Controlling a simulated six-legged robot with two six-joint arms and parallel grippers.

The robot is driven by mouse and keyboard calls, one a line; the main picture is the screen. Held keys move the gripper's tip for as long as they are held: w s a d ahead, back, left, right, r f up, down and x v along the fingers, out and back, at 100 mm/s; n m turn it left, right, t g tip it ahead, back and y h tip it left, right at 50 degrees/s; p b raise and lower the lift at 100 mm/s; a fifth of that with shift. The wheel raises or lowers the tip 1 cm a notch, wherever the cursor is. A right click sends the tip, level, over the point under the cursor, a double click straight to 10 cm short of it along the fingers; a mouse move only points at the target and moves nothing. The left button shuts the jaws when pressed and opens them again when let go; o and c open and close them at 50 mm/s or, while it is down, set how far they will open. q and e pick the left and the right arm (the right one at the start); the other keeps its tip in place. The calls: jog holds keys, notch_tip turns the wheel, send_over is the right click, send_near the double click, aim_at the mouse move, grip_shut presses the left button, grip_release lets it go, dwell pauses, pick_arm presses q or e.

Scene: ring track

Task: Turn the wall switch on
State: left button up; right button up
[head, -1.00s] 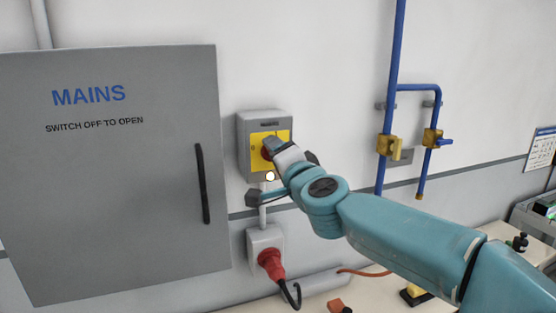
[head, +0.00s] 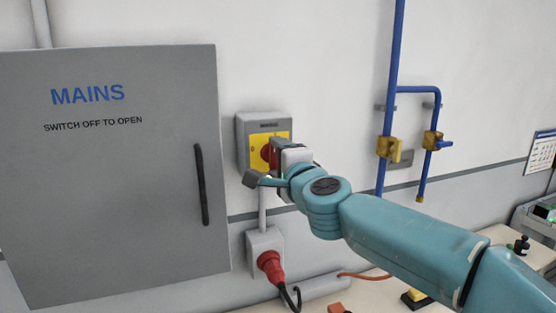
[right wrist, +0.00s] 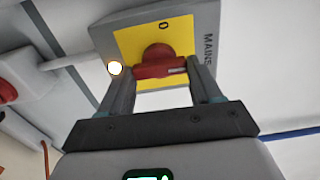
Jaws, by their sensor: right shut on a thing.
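The wall switch is a grey box (head: 250,124) with a yellow face (head: 257,139) and a red knob (head: 266,153), left of centre in the head view. In the right wrist view the knob (right wrist: 158,56) has a bar with a pale mark at its right end, towards the box's printed label. A "0" sits above it on the yellow face. My right gripper (right wrist: 165,74) is shut on the red knob, a finger at either end of the bar. In the head view the gripper partly covers the switch. My left gripper is out of view.
A grey MAINS cabinet (head: 110,190) with a black handle (head: 201,185) stands close left of the switch. Below are a socket (head: 262,243) and red plug (head: 269,264). Blue pipes (head: 391,80) with yellow valves run up the wall at right. A bench (head: 375,285) lies below.

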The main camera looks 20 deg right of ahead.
jog(key=shift+f, duration=0.1)
jog(key=o, duration=1.1)
jog(key=shift+c, duration=0.2)
jog(key=shift+s+d, duration=0.1)
jog(key=s, duration=1.6)
jog(key=shift+d, duration=0.2)
jog(key=shift+s, duration=0.15)
